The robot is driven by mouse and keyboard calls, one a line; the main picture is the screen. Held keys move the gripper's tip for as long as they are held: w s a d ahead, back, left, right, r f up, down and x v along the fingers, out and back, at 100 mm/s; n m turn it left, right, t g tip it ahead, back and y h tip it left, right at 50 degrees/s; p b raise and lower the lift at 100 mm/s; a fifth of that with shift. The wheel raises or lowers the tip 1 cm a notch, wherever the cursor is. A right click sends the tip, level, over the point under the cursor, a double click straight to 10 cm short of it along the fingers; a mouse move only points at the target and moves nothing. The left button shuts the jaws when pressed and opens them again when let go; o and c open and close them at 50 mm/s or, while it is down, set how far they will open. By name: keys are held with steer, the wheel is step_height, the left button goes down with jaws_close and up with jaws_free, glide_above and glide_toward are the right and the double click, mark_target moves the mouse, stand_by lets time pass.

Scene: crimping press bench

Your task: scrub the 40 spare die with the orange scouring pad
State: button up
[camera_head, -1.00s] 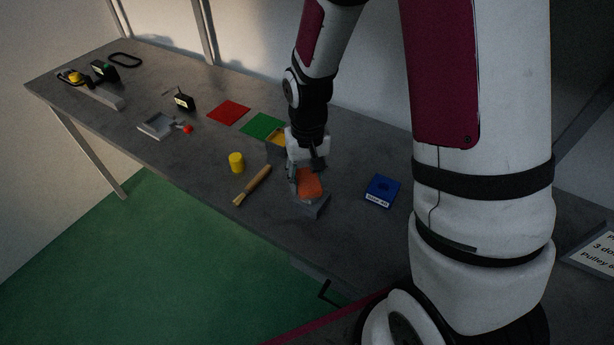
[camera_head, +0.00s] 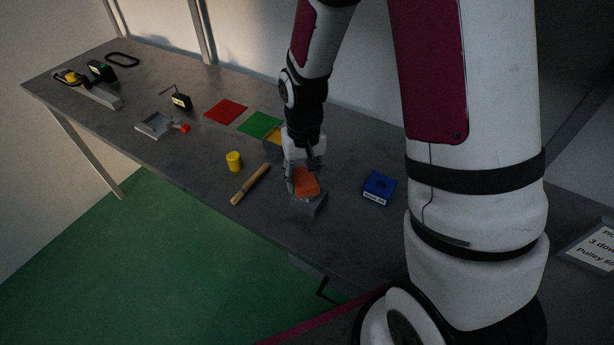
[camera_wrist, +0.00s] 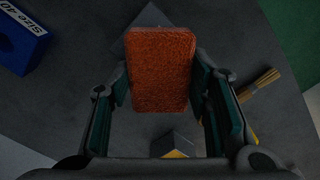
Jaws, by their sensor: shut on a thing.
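The orange scouring pad (camera_head: 306,182) is held between the fingers of my gripper (camera_wrist: 163,85), which is shut on it. In the wrist view the pad (camera_wrist: 160,65) lies between both dark fingers. A grey block (camera_head: 312,205) is right below the pad and partly hidden by it; I cannot tell whether they touch. It also shows behind the pad in the wrist view (camera_wrist: 150,16). A blue block (camera_head: 379,189) with a white label stands on the bench to the right, apart from my gripper. Its label reads "Size 40" in the wrist view (camera_wrist: 14,42).
A wooden-handled brush (camera_head: 250,184) and a yellow cylinder (camera_head: 234,161) are to the left on the bench. A yellow-lined box (camera_head: 273,139) is behind my gripper, near green (camera_head: 261,124) and red (camera_head: 226,111) mats. The bench between gripper and blue block is clear.

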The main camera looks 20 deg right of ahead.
steer(key=shift+w+a, duration=0.15)
steer(key=o, duration=1)
steer(key=shift+o, duration=0.2)
steer(key=shift+r, duration=0.35)
steer(key=shift+c, duration=0.3)
steer(key=c, duration=0.9)
steer(key=shift+o, duration=0.2)
steer(key=shift+p, duration=0.3)
